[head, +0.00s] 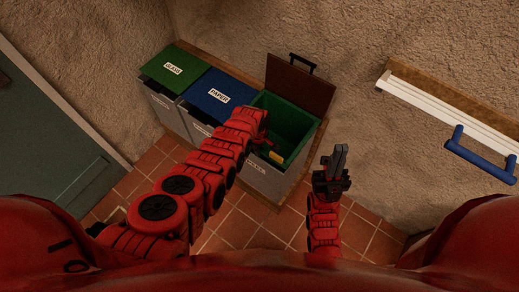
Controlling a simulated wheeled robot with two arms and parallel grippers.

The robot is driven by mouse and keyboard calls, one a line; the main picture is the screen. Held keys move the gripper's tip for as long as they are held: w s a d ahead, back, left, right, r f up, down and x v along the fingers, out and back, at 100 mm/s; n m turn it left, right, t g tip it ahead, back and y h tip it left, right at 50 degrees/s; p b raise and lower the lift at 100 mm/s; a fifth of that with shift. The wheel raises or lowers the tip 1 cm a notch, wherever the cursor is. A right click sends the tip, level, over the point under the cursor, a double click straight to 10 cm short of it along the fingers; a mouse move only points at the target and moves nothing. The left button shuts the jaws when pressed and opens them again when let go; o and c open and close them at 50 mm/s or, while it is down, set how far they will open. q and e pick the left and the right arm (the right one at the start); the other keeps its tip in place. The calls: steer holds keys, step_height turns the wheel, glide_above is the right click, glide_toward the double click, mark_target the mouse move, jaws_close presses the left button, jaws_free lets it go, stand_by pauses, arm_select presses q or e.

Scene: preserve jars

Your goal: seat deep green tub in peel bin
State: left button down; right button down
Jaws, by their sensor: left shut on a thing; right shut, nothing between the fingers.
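The deep green tub (287,114) is in the mouth of the peel bin (266,181), the grey bin at the right end of the row. The bin's brown lid (300,84) stands open at the back. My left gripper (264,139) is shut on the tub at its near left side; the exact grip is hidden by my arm. I cannot tell whether the tub rests fully down in the bin. My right gripper (338,158) is shut and empty, to the right of the bin and apart from it.
A small yellow thing (275,156) shows at the tub's near side. Bins with a closed green GLASS lid (174,67) and blue PAPER lid (219,95) stand left. A white rail (440,108) with a blue handle (481,153) is on the right wall. Tiled floor (358,233) lies in front.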

mark_target(259, 158)
arm_select(q)
steer(key=shift+f+b, duration=1)
steer(key=shift+f, duration=0.05)
stand_by(1.1)
stand_by(0.3)
steer(key=shift+s+f, duration=0.15)
steer(key=shift+f, duration=0.05)
steer(key=shift+f+b, duration=0.35)
steer(key=shift+b, duration=0.05)
stand_by(0.5)
steer(key=shift+f+b, duration=1.55)
stand_by(2.1)
steer(key=c, duration=0.7)
jaws_free()
